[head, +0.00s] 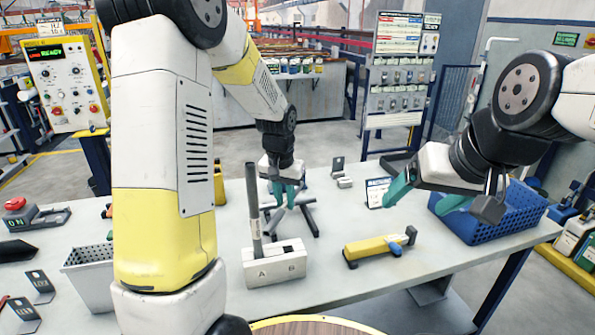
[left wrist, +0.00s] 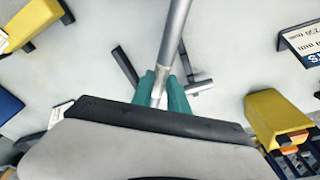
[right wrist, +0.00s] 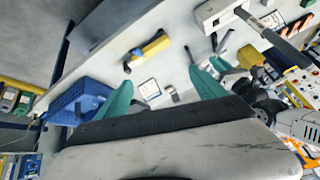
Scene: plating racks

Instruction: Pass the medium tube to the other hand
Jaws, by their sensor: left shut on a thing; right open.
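My left gripper (head: 285,194) is over the middle of the table, its teal fingers shut on a grey metal tube. In the left wrist view the tube (left wrist: 175,37), apparently the medium tube, runs up out of the picture from between the fingertips (left wrist: 163,92). It is hard to make out in the head view. My right gripper (head: 428,196) is open and empty over the right side of the table, apart from the tube. Its spread fingers also show in the right wrist view (right wrist: 162,92), where the left gripper is beyond them.
A white block (head: 275,269) marked with letters holds a tall dark tube (head: 254,208) upright. A dark-legged stand (head: 309,218) is below the left gripper. A yellow tool (head: 372,248) lies front centre. A blue crate (head: 500,217) is at right, a white bin (head: 88,270) at left.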

